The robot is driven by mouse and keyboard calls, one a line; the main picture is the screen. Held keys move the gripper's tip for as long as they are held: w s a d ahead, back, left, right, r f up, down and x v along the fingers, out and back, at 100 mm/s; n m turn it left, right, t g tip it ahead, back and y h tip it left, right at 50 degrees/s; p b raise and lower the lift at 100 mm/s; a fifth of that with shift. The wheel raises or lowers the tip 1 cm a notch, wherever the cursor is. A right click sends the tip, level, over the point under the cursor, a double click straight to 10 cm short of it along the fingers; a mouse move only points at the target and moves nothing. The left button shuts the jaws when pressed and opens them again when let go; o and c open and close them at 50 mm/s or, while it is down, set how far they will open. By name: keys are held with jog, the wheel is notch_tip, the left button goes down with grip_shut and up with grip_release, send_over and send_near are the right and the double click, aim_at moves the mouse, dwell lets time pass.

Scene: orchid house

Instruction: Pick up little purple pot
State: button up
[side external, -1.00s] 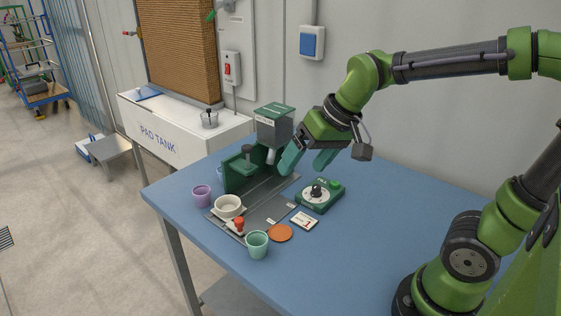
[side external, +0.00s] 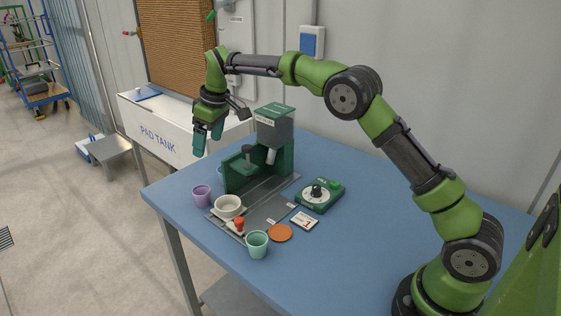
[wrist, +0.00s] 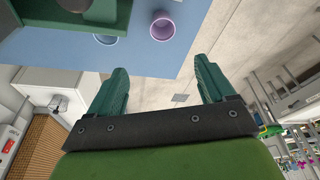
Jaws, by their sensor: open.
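The little purple pot (side external: 202,196) stands upright at the left edge of the blue table, beside the green machine. It also shows in the wrist view (wrist: 162,26) at the top, near the table edge and beyond my fingertips. My gripper (side external: 207,146) hangs above and behind the pot, with its teal fingers pointing down. In the wrist view my gripper (wrist: 160,78) is open, with nothing between its fingers. The fingers are clear of the pot.
A green machine (side external: 232,176) with a grey hopper stands right of the pot. A white bowl (side external: 228,206), mint pot (side external: 257,244), orange disc (side external: 280,233) and green dial box (side external: 320,195) are on the blue table (side external: 360,225). A pale blue pot (wrist: 106,39) stands near the purple one.

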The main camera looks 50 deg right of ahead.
send_near(202, 187)
notch_tip(202, 187, down, 3)
jog(key=a, duration=0.1)
jog(key=f, duration=0.2)
jog(key=a+f, duration=0.1)
jog(key=f, duration=0.1)
jog(key=shift+w+a+f, duration=0.1)
jog(key=shift+w+f, duration=0.05)
jog(key=shift+f, duration=0.35)
jog(key=c, duration=1.1)
